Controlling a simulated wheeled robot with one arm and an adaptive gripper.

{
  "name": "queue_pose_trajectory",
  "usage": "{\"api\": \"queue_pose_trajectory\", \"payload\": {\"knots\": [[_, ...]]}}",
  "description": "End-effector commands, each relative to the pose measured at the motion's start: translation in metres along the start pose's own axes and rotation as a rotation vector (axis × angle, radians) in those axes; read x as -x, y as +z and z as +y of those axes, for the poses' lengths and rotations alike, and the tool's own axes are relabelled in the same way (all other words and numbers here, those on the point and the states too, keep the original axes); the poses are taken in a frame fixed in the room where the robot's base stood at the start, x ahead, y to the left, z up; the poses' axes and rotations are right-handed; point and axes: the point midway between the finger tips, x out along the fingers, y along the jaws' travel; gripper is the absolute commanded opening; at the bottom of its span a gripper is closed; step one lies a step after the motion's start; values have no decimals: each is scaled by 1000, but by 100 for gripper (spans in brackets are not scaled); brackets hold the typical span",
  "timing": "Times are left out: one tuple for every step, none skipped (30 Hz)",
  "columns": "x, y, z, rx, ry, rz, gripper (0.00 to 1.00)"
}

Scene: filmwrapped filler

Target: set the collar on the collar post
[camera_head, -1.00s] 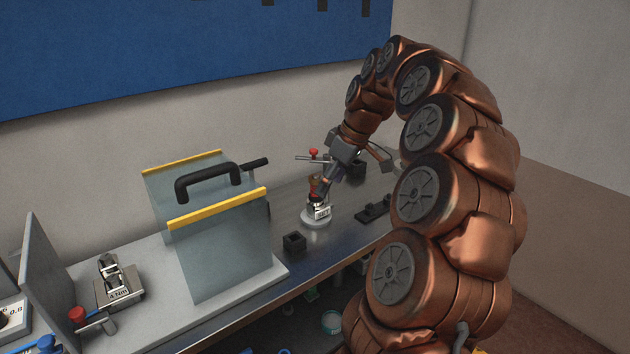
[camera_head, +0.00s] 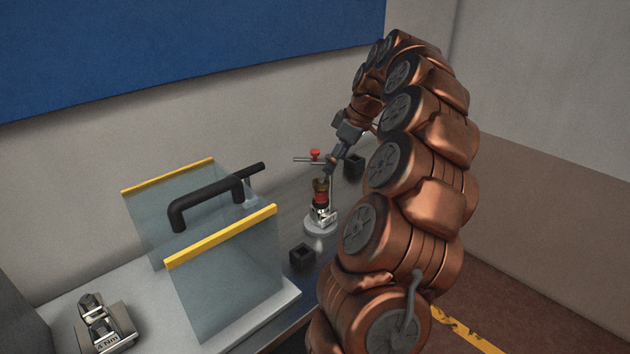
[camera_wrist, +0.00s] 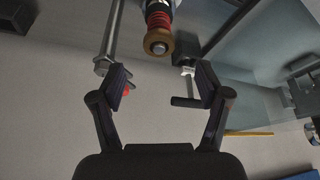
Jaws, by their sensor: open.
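The collar (camera_head: 320,185), a bronze-brown ring, sits on top of the collar post (camera_head: 321,212), above its red part. The post stands upright on a round white base (camera_head: 320,229). In the wrist view the collar (camera_wrist: 150,47) shows end-on around a grey tip (camera_wrist: 159,48), with a red ribbed part behind it. My gripper (camera_head: 329,175) is close above the collar. In the wrist view my gripper (camera_wrist: 161,85) has its fingers wide apart with nothing between them. The collar lies beyond the fingertips, apart from both. How fully it is seated is too small to tell.
A clear guard with yellow edges (camera_head: 222,237) and a black handle (camera_head: 205,198) stands left of the post. Black blocks stand in front (camera_head: 302,256) and behind (camera_head: 353,166). A red-knobbed bar (camera_head: 315,155) is behind the post. A metal device (camera_head: 104,325) is lower left.

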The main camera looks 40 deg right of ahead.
Motion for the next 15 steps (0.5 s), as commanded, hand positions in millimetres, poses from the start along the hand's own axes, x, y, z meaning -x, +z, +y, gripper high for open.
{"api": "queue_pose_trajectory", "payload": {"knots": [[-3,0,-1,0,-4,-2,75],[-6,0,-1,0,-6,-2,75],[-10,0,-2,0,-8,-3,75],[-12,0,-2,0,-7,-3,75],[-15,0,-2,0,-6,-3,75],[-17,0,-1,0,-4,-2,75],[-19,0,-1,0,-3,-1,75],[-20,-1,0,0,-2,-1,75],[-21,-1,0,0,-2,-1,75],[-22,-1,0,0,-2,-1,75],[-23,-1,0,-1,-2,-1,75],[-25,-2,0,-1,-3,-1,75],[-27,-2,0,-1,-4,-2,75],[-29,-3,0,-1,-5,-2,75],[-33,-4,0,-1,-6,-3,75]]}}
